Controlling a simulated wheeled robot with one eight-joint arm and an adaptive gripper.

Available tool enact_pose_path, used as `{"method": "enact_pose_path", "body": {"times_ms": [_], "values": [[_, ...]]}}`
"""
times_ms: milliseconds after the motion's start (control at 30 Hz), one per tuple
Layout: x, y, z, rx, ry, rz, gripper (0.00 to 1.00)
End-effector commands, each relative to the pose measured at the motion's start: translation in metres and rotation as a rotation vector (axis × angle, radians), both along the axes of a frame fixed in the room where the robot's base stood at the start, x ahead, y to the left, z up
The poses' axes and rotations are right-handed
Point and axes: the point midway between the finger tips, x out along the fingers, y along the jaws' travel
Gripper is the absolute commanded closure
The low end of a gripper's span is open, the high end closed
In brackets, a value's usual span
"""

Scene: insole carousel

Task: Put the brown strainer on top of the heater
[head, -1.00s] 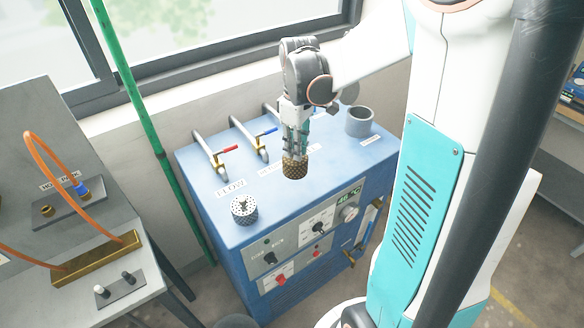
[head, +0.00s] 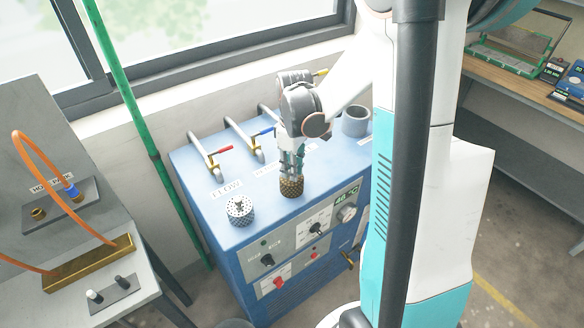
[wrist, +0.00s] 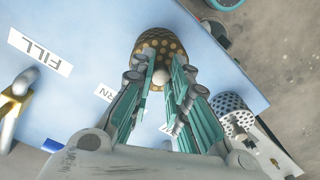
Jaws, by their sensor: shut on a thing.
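The brown strainer (head: 291,187) is a short, dotted brown-gold cylinder. My gripper (head: 291,170) points down and is shut on its top, over the front part of the blue heater unit's top (head: 262,200). I cannot tell whether the strainer's base touches that top. In the wrist view the strainer (wrist: 150,42) sits beyond my gripper's fingertips (wrist: 160,75), which close around a pale knob on it. A second, silver strainer (head: 240,212) with dark holes stands on the unit's front left corner.
A grey cup (head: 356,121) stands at the unit's back right. Pipes with a red-handled valve (head: 218,150) and a blue-handled valve (head: 262,132) line the back. A green pole (head: 137,115) rises at left. A bench with an orange hose (head: 60,160) stands farther left.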

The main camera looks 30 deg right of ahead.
Motion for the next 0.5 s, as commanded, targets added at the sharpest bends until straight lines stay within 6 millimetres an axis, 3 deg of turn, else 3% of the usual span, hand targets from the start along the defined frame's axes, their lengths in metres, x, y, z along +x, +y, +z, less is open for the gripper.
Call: {"method": "enact_pose_path", "body": {"times_ms": [33, 67, 133, 500], "values": [[0.0001, 0.0, -0.0028, 0.0, 0.0, 0.0, 1.0], [0.0001, 0.0, -0.003, 0.0, 0.0, 0.0, 0.82], [0.0001, 0.0, -0.002, 0.0, 0.0, 0.0, 0.66], [0.0001, 0.0, -0.0004, 0.0, 0.0, 0.0, 0.64]]}}
